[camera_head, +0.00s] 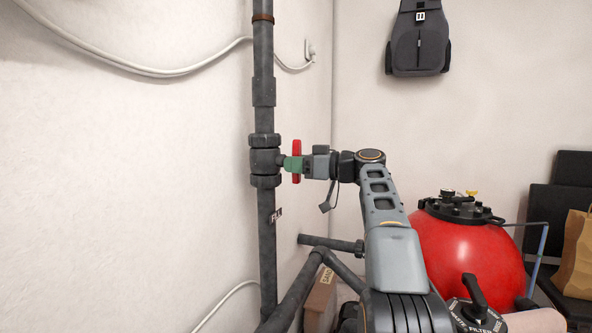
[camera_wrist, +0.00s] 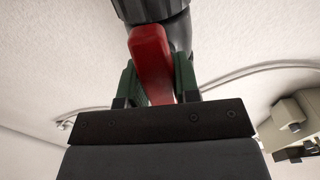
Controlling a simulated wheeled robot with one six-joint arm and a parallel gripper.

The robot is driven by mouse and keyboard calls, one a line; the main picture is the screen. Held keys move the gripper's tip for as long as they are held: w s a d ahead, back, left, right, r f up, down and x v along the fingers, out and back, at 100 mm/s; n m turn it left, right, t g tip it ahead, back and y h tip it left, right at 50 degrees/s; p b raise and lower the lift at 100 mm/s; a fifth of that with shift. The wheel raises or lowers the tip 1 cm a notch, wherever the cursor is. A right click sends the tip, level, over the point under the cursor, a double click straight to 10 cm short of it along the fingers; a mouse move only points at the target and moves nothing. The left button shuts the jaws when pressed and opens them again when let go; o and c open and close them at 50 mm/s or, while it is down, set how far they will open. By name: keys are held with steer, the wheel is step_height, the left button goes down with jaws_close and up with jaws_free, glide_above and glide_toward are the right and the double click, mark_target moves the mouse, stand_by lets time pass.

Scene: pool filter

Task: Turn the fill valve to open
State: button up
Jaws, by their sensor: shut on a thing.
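The fill valve (camera_head: 265,160) is a dark grey fitting on the vertical pipe, with a red handle (camera_head: 297,147) on its right side. The handle stands upright in the head view. My gripper (camera_head: 293,164) is at the valve, its green fingers shut on the red handle. In the wrist view the red handle (camera_wrist: 151,62) runs up between the two green fingers of my gripper (camera_wrist: 157,82), with the dark valve body (camera_wrist: 150,10) behind it. The far side of the valve is hidden.
A small label (camera_head: 276,215) is on the pipe below the valve. A red filter tank (camera_head: 468,250) stands at the lower right, with a black-handled valve (camera_head: 474,297) before it. A cardboard box (camera_head: 321,300) is behind the lower pipes. A backpack (camera_head: 419,40) hangs on the wall.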

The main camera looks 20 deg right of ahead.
steer(key=shift+n, duration=0.3)
steer(key=o, duration=0.9)
steer(key=v, duration=1.4)
steer(key=shift+a+r+p, duration=0.1)
steer(key=shift+p, duration=0.3)
